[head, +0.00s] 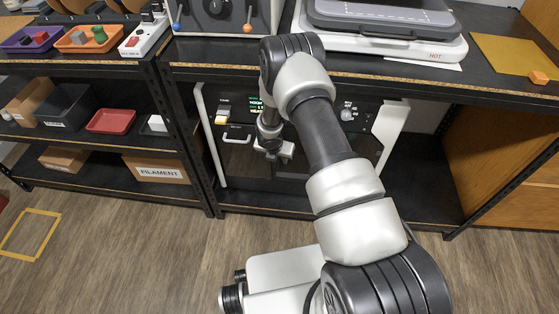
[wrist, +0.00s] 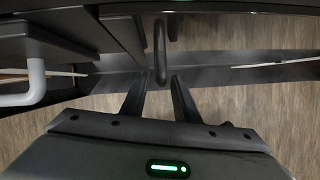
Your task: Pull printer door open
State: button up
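The printer (head: 211,140) stands on the middle shelf of the bench, with a white frame, a dark front and a small lit display. A white handle (head: 237,138) shows on the left of its front; a white handle also shows at the left of the wrist view (wrist: 37,82). My gripper (head: 280,153) is in front of the printer, and my arm hides much of the front. In the wrist view my gripper (wrist: 159,86) has its two fingers apart. A dark upright bar or handle (wrist: 160,50) reaches down between the fingertips; I cannot tell whether they touch it.
The bench top (head: 225,50) overhangs the printer and bears a hot-plate device (head: 385,42). A shelf rack to the left holds a red tray (head: 111,121), a dark bin (head: 67,105) and a filament box (head: 157,170).

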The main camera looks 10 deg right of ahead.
jog(key=shift+x, duration=1)
jog(key=shift+c, duration=0.3)
grip_shut()
jog(key=shift+s, duration=0.15)
